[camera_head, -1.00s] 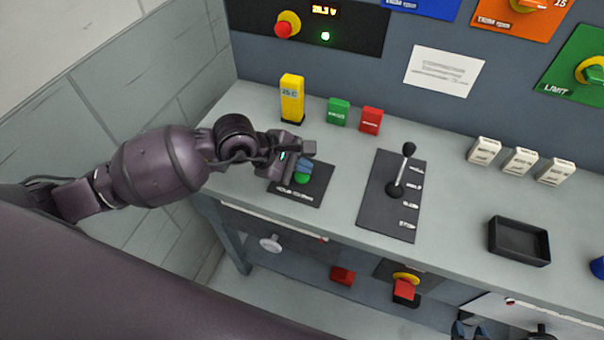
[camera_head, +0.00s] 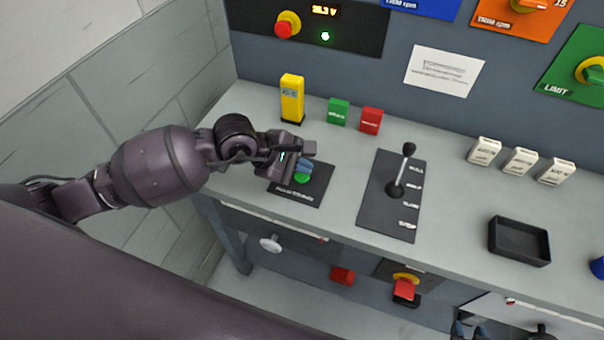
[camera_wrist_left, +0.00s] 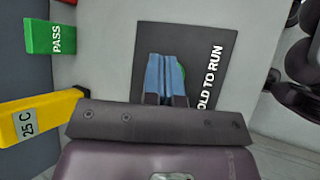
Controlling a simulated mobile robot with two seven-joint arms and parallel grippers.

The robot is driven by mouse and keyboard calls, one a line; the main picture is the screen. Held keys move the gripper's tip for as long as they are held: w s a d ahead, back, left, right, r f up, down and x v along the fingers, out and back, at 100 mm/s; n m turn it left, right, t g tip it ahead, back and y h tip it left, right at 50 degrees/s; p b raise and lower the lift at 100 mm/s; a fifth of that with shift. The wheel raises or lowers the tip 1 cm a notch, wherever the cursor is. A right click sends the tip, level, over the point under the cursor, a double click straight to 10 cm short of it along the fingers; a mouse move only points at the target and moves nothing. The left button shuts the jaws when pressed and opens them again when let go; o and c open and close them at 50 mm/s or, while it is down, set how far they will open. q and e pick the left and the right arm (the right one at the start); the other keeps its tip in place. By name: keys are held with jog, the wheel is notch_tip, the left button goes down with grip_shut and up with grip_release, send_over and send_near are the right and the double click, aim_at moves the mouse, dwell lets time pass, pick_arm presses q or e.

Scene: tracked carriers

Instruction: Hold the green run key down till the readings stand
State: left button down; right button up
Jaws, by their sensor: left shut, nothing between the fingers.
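The green run key (camera_head: 303,179) sits on a dark plate (camera_head: 310,196) on the bench. The plate's lettering reads "HOLD TO RUN" in part in the left wrist view (camera_wrist_left: 222,50). My left gripper (camera_head: 304,167) is shut and empty, with its blue fingertips over the key, hiding most of it. In the left wrist view the fingers (camera_wrist_left: 166,76) cover the key, and only a green sliver (camera_wrist_left: 181,70) shows beside them. I cannot tell how far the key is pressed. A lit display (camera_head: 325,11) on the back panel shows digits and "V". My right gripper is not clearly in view.
A yellow block (camera_head: 292,98) marked 25 C, a green block (camera_head: 338,112) marked PASS and a red block (camera_head: 371,120) stand behind the plate. A lever (camera_head: 402,170) rises to the right. A black tray (camera_head: 519,241) and several white blocks (camera_head: 520,161) lie farther right.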

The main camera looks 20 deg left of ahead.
aim_at(302, 178)
pick_arm(q)
jog(key=shift+f, duration=0.15)
pick_arm(e)
jog(key=shift+f, duration=0.1)
pick_arm(q)
jog(key=shift+f, duration=0.3)
pick_arm(e)
jog(key=shift+s+f, duration=0.1)
jog(key=shift+f, duration=0.1)
pick_arm(q)
jog(key=shift+f+b, duration=0.45)
jog(key=shift+f, duration=0.05)
pick_arm(e)
jog(key=shift+s+d+f, duration=0.1)
jog(key=shift+f, duration=0.25)
dwell(3.8)
pick_arm(q)
jog(key=shift+r, duration=0.15)
pick_arm(e)
jog(key=shift+r, duration=0.15)
pick_arm(q)
jog(key=shift+r+p, duration=0.55)
jog(key=shift+r, duration=0.25)
pick_arm(e)
jog(key=shift+w+r, duration=0.25)
jog(key=shift+r, duration=0.45)
